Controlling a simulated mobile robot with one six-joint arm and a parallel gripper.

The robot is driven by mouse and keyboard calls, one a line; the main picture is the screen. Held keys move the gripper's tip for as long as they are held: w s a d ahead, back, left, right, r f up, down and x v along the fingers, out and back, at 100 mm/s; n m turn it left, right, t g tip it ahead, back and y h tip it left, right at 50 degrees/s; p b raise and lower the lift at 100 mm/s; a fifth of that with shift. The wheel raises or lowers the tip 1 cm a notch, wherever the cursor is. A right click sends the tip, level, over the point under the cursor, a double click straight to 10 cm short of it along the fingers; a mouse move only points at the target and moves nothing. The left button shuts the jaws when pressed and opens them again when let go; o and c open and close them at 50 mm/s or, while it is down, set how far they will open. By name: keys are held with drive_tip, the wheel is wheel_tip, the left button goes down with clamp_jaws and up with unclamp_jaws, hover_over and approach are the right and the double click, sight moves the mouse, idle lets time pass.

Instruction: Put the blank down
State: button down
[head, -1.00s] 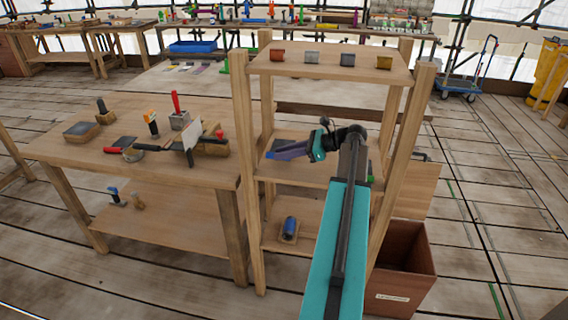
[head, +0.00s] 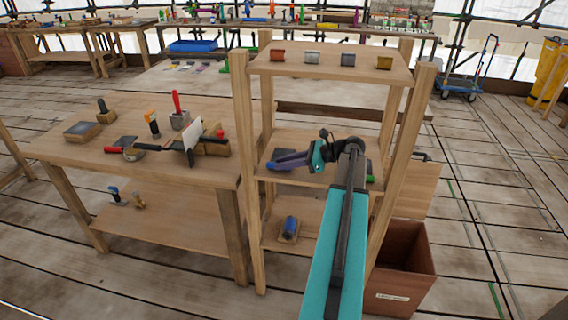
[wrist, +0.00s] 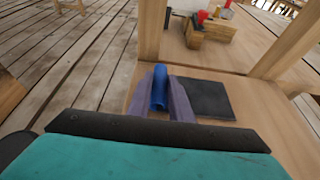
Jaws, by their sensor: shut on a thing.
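My gripper (head: 276,163) has purple fingers and reaches in over the middle shelf of the wooden rack. In the wrist view the fingers (wrist: 163,92) are shut on a blue rounded piece, the blank (wrist: 160,86), which lies between them and sticks out a little past the tips. In the head view the fingers mostly hide the blank. A flat dark square plate (wrist: 208,98) lies on the shelf (wrist: 235,88) just right of the fingers. The blank is low over the bare board beside this plate; I cannot tell whether it touches the board.
Rack posts (head: 246,180) stand at the shelf corners. The top shelf (head: 330,68) holds several small coloured blocks. A blue-topped tool (head: 290,227) is on the bottom shelf. A workbench (head: 75,150) with tools stands left; a brown open bin (head: 405,285) stands right.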

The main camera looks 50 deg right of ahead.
idle(0.3)
drive_tip(key=c, duration=1.6)
unclamp_jaws()
drive_tip(key=shift+f, duration=0.1)
drive_tip(key=shift+s+d+r, duration=0.15)
drive_tip(key=shift+s+r, duration=0.05)
drive_tip(key=shift+r, duration=0.05)
drive_tip(key=shift+b+v, duration=0.4)
drive_tip(key=shift+v, duration=3.1)
drive_tip(key=shift+r, duration=0.1)
